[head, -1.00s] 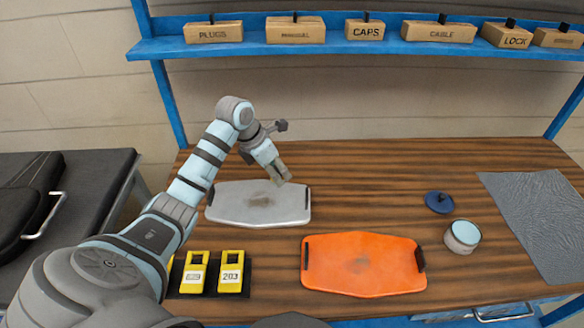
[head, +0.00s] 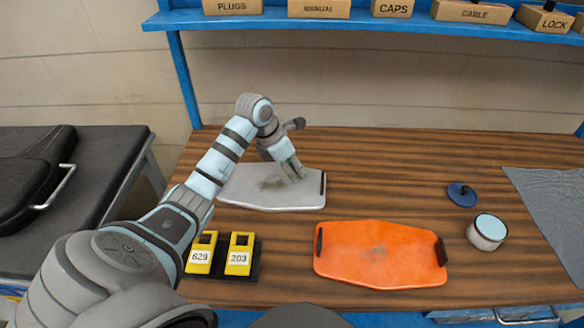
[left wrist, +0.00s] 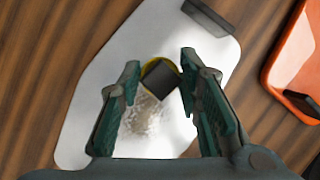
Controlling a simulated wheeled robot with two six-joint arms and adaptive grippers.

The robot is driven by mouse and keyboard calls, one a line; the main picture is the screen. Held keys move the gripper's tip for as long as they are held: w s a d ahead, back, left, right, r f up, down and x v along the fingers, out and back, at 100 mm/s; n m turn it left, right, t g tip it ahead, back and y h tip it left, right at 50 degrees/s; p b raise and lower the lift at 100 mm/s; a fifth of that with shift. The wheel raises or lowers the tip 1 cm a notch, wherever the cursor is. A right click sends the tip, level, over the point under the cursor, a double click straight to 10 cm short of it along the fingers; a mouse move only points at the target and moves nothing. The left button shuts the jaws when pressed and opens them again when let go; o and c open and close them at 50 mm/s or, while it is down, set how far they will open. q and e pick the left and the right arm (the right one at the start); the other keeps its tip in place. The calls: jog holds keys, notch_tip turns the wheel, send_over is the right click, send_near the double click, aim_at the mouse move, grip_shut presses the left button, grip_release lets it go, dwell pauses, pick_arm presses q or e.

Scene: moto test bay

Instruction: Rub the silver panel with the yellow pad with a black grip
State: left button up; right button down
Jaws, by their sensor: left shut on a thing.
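The silver panel (head: 245,197) lies flat on the bench behind the orange panel, with a dark handle at its right end. My left gripper (head: 294,174) is over its right part, fingers pointing down. In the left wrist view, the gripper (left wrist: 160,72) is shut on the yellow pad's black grip (left wrist: 161,87); a yellow rim (left wrist: 146,68) shows around it. The pad appears to be at the panel's surface; contact cannot be told for sure. A brownish smudge (left wrist: 146,113) marks the panel beside the pad. My right gripper is not in view.
An orange panel (head: 375,254) with dark end handles lies in front. Two yellow numbered blocks (head: 239,254) stand on a dark holder near my left arm. A round tin (head: 487,232), a blue lid (head: 462,195) and a grey mat (head: 550,205) lie to the right.

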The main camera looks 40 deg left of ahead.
pick_arm(q)
jog(key=shift+f+b, duration=0.8)
jog(key=shift+f, duration=0.2)
